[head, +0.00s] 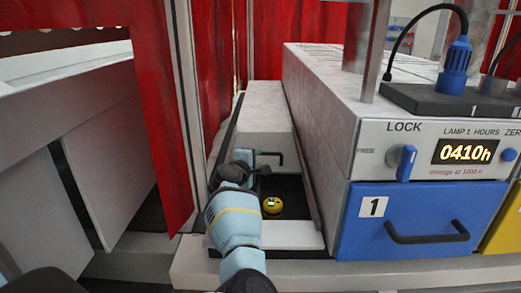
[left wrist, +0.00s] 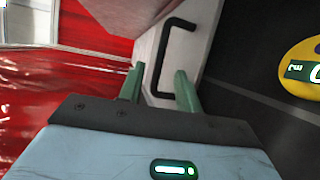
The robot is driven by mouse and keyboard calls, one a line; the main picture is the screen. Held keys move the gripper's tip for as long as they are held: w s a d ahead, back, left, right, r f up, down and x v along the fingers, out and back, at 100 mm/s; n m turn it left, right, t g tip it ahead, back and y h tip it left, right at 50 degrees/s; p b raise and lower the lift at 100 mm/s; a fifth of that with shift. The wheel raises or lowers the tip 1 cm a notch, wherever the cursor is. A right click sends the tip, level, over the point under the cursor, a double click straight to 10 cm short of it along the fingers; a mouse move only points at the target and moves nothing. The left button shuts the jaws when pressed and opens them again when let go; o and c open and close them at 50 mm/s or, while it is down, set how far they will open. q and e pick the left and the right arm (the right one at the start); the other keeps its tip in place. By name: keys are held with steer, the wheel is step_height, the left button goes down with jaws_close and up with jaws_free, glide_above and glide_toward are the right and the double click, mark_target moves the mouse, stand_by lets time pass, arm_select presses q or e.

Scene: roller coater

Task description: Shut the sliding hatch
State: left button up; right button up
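The sliding hatch (head: 262,113) is a pale grey cover in a narrow bay left of the big grey housing. It sits toward the back, and a dark opening shows in front of it. Its black bar handle (head: 280,158) is on its front face. My left gripper (head: 257,155) is at the handle's left side. In the left wrist view the green fingers (left wrist: 160,88) are apart, and the near end of the black handle (left wrist: 158,62) shows between or just beyond their tips; contact cannot be told. My right gripper is not in view.
A yellow round device (head: 272,205) lies in the dark opening, below my left gripper. The grey housing (head: 330,95) borders the bay on the right, with a LOCK knob (head: 406,163) and blue drawer (head: 400,225). Red curtain (head: 165,120) hangs close on the left.

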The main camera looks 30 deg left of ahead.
mark_target(265, 154)
arm_select(q)
steer(key=shift+w+a+f, duration=0.1)
steer(key=shift+w+f, duration=0.05)
steer(key=shift+w, duration=0.7)
steer(key=shift+w+f, duration=0.2)
steer(key=shift+w, duration=0.65)
steer(key=shift+w+a+f, duration=0.1)
steer(key=shift+w+f, duration=0.05)
steer(key=shift+w, duration=0.7)
steer(key=shift+w+f+b, duration=0.35)
steer(key=shift+w+f, duration=0.05)
steer(key=shift+w, duration=0.35)
steer(key=shift+w+r, duration=0.1)
steer(key=shift+w, duration=0.3)
jaws_close()
